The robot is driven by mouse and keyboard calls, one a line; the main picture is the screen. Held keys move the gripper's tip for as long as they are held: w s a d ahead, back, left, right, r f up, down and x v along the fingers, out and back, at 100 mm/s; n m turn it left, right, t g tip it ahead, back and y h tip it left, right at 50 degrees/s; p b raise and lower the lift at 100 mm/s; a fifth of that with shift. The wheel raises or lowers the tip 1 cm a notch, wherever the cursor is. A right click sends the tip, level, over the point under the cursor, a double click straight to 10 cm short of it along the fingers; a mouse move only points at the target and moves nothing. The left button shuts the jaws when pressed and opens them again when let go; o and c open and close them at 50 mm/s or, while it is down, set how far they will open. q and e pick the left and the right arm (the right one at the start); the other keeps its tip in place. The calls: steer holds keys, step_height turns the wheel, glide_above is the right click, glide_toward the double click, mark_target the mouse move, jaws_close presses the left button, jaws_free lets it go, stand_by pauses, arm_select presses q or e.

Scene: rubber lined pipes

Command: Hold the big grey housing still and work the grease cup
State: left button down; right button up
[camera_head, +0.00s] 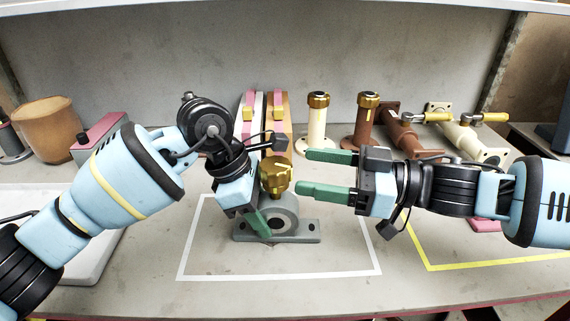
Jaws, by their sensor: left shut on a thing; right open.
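The big grey housing (292,233) is a pillow-block shape with a round bore and a flat flanged base. It sits upright inside the white outline on the bench. The brass grease cup (276,180) stands on top of it, with a pale mark on its cap. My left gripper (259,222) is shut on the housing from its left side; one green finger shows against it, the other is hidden. My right gripper (304,172) is open and empty, just right of the grease cup, its green fingers pointing left and apart from the cup.
Behind stand a cream pipe (317,122) and a brown pipe (364,122) with brass caps. Brown and cream valves with yellow handles (485,117) lie at the back right. A brown pot (48,128) stands back left. A yellow outline (430,268) lies right. The bench front is clear.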

mark_target(285, 165)
steer(key=shift+x, duration=2.75)
steer(key=shift+c, duration=0.2)
steer(key=c, duration=1)
